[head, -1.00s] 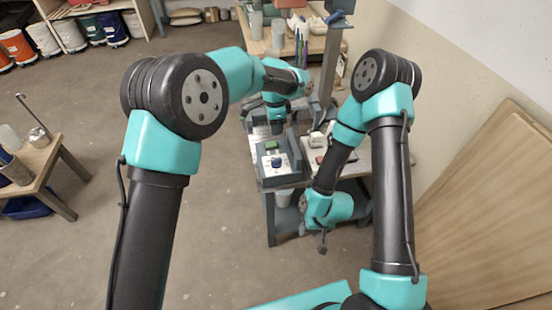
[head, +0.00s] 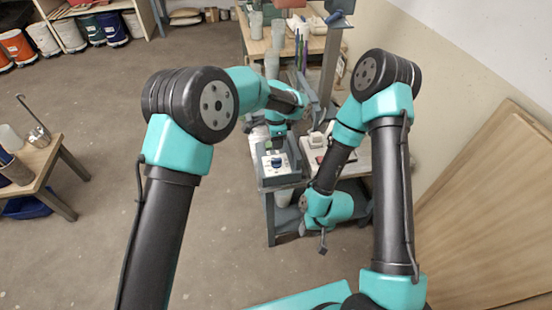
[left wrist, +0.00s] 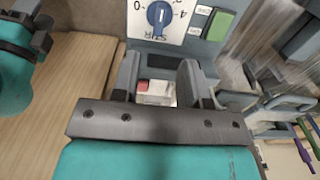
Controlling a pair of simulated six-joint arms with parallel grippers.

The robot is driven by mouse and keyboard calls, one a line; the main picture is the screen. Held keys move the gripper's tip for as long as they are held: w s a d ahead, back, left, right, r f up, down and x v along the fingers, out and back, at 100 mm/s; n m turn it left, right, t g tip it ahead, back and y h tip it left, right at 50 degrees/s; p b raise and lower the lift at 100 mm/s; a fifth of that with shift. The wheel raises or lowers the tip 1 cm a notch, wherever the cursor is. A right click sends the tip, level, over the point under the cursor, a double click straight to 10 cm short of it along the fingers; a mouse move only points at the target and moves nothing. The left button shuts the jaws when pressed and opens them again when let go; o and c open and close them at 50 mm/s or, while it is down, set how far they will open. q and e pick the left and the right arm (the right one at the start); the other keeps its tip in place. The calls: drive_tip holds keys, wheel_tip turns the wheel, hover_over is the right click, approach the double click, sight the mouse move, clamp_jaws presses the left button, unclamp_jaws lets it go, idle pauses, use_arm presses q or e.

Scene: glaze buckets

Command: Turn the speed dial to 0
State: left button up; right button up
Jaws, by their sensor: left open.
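The speed dial is a blue knob (head: 277,161) on a white plate, set on the grey machine (head: 264,176) at the middle of the head view. In the left wrist view the knob (left wrist: 160,16) is at the top edge, with a 0 to its left and a 4 to its right. I cannot tell surely which number it points to. My left gripper (left wrist: 160,66) is open and empty, apart from the knob; in the head view this gripper (head: 278,138) is just behind the dial. My right gripper (head: 322,243) hangs low, right of the machine; its jaws are too small to read.
A green button (left wrist: 219,26) sits beside the dial plate. A pale block (head: 317,139) stands on the table right of the machine. A grey post (head: 329,65) rises behind.

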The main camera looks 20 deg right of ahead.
sight(276, 159)
use_arm(q)
wheel_tip(276, 159, down, 10)
drive_tip(key=shift+f, duration=0.1)
idle(0.4)
clamp_jaws()
